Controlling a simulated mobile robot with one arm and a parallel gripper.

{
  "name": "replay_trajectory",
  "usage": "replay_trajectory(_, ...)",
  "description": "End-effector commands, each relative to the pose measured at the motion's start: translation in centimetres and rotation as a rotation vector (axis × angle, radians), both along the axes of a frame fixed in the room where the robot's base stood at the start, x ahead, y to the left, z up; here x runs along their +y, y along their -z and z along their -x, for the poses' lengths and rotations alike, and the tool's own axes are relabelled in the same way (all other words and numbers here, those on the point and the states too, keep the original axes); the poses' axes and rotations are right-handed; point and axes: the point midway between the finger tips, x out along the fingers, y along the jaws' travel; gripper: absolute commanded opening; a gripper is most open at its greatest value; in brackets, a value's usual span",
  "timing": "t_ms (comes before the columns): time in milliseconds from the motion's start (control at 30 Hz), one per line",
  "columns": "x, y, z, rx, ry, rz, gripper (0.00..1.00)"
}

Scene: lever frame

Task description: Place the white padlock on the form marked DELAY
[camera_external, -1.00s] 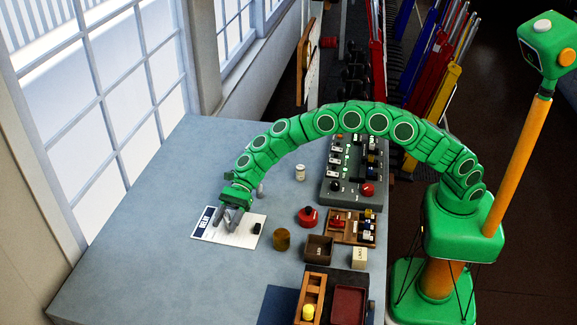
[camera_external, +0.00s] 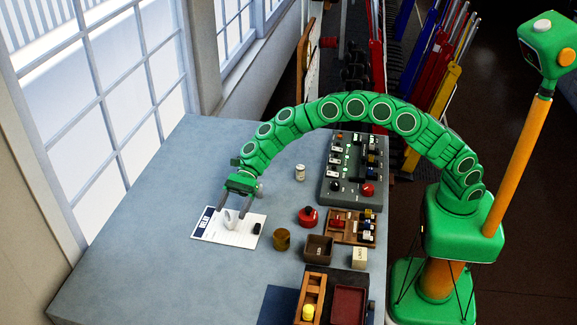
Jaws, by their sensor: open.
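The white form (camera_external: 236,237) lies on the table, with a dark blue band at its left end; its lettering is too small to read surely. The white padlock (camera_external: 230,219) is on the form, toward its upper left part. My gripper (camera_external: 233,207) is open just above the padlock, its fingers apart on either side. The fingertips overlap the padlock's top in this view, so I cannot tell whether they touch it.
A small black object (camera_external: 257,228) lies on the form's right side. A brown cylinder (camera_external: 282,240), a red round object (camera_external: 307,217) and a wooden tray (camera_external: 340,229) stand to the right. A grey control panel (camera_external: 343,190) is farther back. The table's left side is clear.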

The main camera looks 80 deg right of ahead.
Motion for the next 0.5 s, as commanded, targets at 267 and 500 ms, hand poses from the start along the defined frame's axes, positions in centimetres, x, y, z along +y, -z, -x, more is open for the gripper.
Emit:
replay_trajectory(267,-4.4,-1.8,0.9,0.002,0.001,0.0,0.76)
replay_trajectory(500,-6.3,-2.5,1.2,0.001,0.0,0.002,0.76)
